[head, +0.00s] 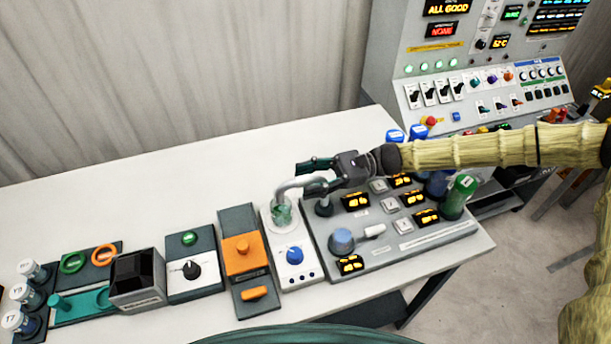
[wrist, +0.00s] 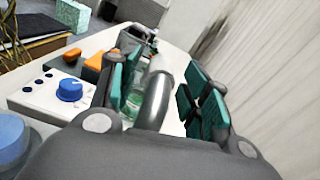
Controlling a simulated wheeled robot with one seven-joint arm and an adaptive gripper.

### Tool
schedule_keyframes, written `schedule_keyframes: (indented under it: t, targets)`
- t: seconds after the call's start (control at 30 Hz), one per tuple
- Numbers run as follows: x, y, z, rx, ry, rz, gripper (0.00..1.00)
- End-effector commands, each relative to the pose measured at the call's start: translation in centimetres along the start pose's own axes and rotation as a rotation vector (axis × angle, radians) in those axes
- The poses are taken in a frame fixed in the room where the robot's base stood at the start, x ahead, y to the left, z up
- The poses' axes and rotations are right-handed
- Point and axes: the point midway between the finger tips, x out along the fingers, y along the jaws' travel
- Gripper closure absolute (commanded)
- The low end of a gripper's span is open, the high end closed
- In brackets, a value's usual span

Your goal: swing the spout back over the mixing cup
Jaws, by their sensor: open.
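The spout (head: 293,184) is a smooth grey curved pipe. In the head view its bent end comes down at the small green-tinted clear mixing cup (head: 284,214) and appears to be over it. My gripper (head: 309,177) is open, with its fingers on either side of the pipe. In the wrist view the spout (wrist: 158,98) runs between the spread teal finger pads (wrist: 162,92), closer to the left one. The cup (wrist: 131,107) shows behind the left finger and the pipe, partly hidden. I cannot tell whether a finger touches the pipe.
A white module with a blue knob (head: 295,256) adjoins the cup. To its left stands a grey module with an orange block (head: 241,253). A grey panel with lit displays (head: 356,201) and a green bottle (head: 459,197) lie right. The back of the white table (head: 150,190) is clear.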

Motion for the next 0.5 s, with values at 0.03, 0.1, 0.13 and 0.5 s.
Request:
schedule_keyframes:
  t: [0.03, 0.1, 0.13, 0.5]
  targets:
    - [0.37, 0.03, 0.12, 0.001, -0.001, 0.000, 0.53]
    - [0.67, 0.06, 0.04, 0.002, -0.001, 0.000, 0.53]
    - [0.76, 0.07, 0.02, 0.002, -0.001, -0.001, 0.53]
    - [0.88, 0.06, -0.05, 0.001, 0.000, -0.002, 0.66]
